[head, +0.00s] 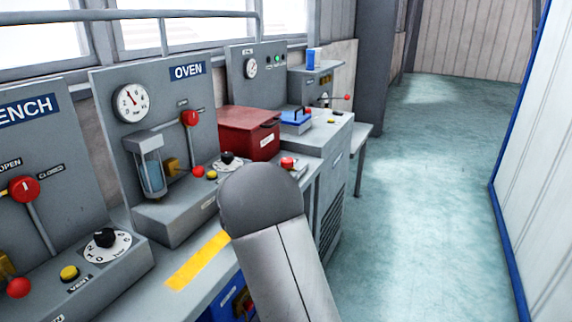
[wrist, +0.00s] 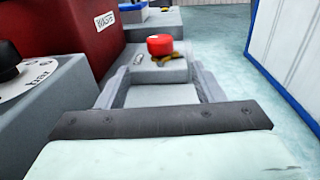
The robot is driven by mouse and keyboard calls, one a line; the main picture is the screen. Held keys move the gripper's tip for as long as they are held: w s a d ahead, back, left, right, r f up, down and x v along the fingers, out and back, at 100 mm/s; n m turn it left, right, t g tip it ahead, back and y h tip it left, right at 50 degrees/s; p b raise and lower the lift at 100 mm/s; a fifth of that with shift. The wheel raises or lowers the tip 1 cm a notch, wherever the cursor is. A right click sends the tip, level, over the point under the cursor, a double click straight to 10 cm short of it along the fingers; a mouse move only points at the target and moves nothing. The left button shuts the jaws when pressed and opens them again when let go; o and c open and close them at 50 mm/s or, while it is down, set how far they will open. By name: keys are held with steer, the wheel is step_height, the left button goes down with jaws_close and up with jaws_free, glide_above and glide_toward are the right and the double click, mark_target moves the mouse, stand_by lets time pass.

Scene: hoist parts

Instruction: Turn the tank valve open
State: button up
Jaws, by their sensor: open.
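No label for the tank valve is readable. On the left panel, partly reading "ENCH", a red knob (head: 24,189) with a grey rod sits between the OPEN and CLOSED labels. The oven panel (head: 175,85) has a similar red knob (head: 190,117) above a glass cylinder (head: 152,174). In the wrist view my gripper (wrist: 158,82) is open and empty, its grey fingers wide apart. A grey box with a red button (wrist: 160,45) shows beyond and between them; I cannot tell how far. In the head view my arm hides the gripper.
A red box (head: 248,133) stands right of the oven panel, and it also shows in the wrist view (wrist: 80,35). A blue item (head: 296,116) lies on the far unit. Dials and buttons line the bench front. The floor aisle (head: 430,190) on the right is clear.

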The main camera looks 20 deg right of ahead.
steer(key=x, duration=1.1)
steer(key=shift+w+d, duration=0.15)
steer(key=shift+d, duration=0.05)
